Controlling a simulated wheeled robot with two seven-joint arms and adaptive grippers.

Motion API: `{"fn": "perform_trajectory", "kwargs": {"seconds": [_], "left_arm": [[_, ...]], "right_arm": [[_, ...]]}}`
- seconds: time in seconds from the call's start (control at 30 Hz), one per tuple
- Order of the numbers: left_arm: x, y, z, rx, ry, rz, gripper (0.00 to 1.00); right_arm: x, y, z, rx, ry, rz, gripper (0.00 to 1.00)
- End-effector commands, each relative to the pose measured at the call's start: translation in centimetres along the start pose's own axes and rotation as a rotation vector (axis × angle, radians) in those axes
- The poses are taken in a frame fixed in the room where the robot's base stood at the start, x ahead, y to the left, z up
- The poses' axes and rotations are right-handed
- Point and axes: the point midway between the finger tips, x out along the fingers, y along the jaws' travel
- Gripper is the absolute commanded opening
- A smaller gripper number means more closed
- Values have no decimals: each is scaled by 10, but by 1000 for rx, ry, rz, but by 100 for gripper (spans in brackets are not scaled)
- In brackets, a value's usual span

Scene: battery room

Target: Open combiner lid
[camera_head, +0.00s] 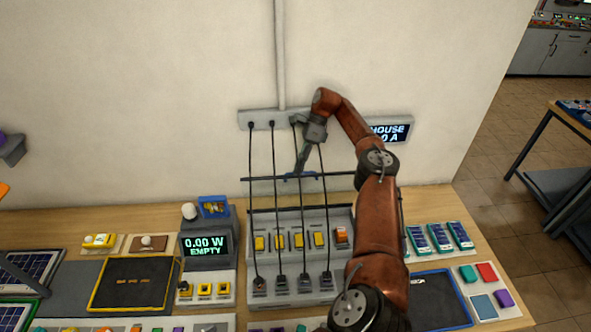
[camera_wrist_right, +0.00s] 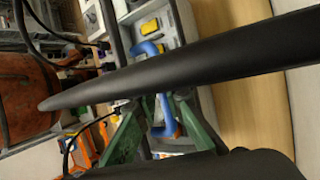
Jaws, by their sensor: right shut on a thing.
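The grey combiner box (camera_head: 286,224) stands on the bench in the head view, with several yellow switches and one orange switch showing uncovered. A dark bar (camera_head: 262,179), which looks like the lid's front edge, is raised above the back of the box. The lid panel itself is hard to make out. My right gripper (camera_head: 300,172) reaches down to a blue handle on this bar. In the right wrist view, the blue handle (camera_wrist_right: 152,48) runs between the green fingertips of my right gripper (camera_wrist_right: 163,122), which is shut on it. My left gripper is not in view.
Black cables (camera_head: 274,190) hang from a grey wall strip (camera_head: 262,116) to the box front, close to my right gripper. A meter (camera_head: 206,246) reading 0.00 W stands left of the box. Blue-white modules (camera_head: 438,237) lie at the right. A dark blue-edged mat (camera_head: 443,305) is near my right arm.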

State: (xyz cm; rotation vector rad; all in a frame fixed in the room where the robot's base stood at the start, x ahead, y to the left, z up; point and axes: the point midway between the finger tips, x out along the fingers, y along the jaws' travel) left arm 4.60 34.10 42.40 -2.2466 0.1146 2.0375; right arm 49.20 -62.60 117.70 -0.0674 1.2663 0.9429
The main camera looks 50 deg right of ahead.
Motion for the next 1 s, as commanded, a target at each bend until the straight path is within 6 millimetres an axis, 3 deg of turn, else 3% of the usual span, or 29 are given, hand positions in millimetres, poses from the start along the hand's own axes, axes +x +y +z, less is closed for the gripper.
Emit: {"fn": "perform_trajectory", "kwargs": {"seconds": [0.03,0.2,0.23,0.5,0.83,1.0], "left_arm": [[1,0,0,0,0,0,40],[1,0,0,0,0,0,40],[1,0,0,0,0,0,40],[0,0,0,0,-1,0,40],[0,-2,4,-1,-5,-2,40],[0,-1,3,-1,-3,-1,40]], "right_arm": [[10,-3,-7,9,21,5,0],[10,-3,-6,8,21,5,0],[10,-3,-6,8,21,6,10],[6,-2,-3,5,14,3,27],[1,0,0,2,10,1,27],[-18,10,8,1,9,0,27]]}}
